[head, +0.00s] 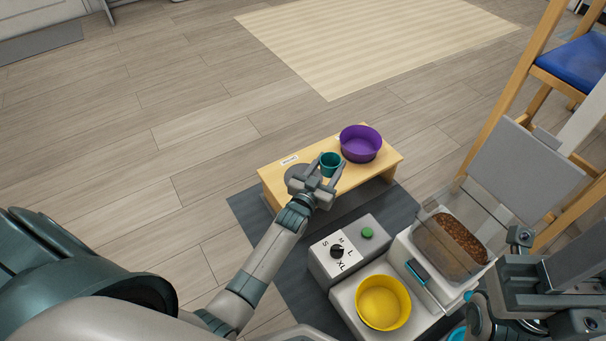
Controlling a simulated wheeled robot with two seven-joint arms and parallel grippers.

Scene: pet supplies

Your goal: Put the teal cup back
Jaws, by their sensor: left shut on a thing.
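The small teal cup (330,161) is upright at the wooden bench (275,184), left of the purple bowl. My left gripper (325,177) is shut on the cup from the near side. I cannot tell whether the cup's base touches the bench top. A grey round patch (296,174) shows on the bench beside the gripper, partly covered by it. A small white label (289,160) lies near the bench's back edge. My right gripper (478,300) is at the lower right, and its jaws cannot be made out.
A purple bowl (361,144) stands on the bench's right part. Nearer are a grey dial box (345,245) with a green button (367,233), a yellow bowl (383,302) and a clear kibble bin (452,246) with its lid raised. A wooden chair (512,85) stands at right.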

